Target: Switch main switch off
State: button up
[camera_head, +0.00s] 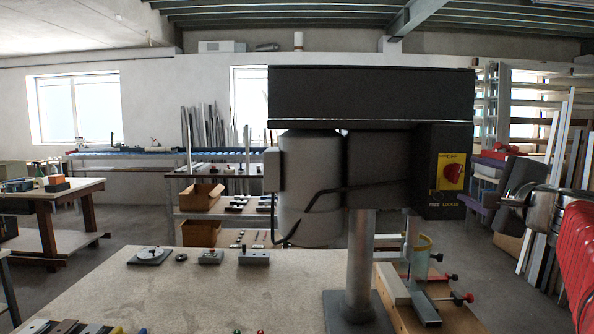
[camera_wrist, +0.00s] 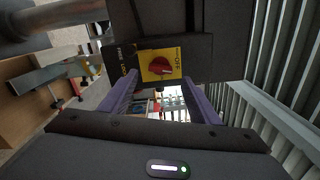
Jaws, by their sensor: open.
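The main switch is a red rotary knob (camera_head: 453,174) on a yellow plate marked OFF, on the dark box at the right side of the drill press (camera_head: 370,95). It also shows in the wrist view as a red knob (camera_wrist: 160,66) on its yellow plate, ahead of my fingers. Which position the knob stands in I cannot tell for sure. My gripper (camera_head: 476,180), with purple fingers, is at the right of the switch box. In the wrist view my gripper (camera_wrist: 158,97) is open and empty, its fingers spread apart, with the knob between and beyond them.
The drill press column (camera_head: 361,260) stands on a workbench (camera_head: 190,290) with small parts. A clamp with red-tipped handles (camera_head: 440,295) is below the switch box. Long profiles (camera_head: 555,190) lean on a rack behind my arm. A cardboard box (camera_head: 202,197) sits on a shelf behind.

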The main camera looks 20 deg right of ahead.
aim_at(458, 176)
jog(key=shift+x, duration=3.1)
jog(key=shift+c, duration=0.5)
jog(key=shift+f, duration=0.15)
jog(key=c, duration=1)
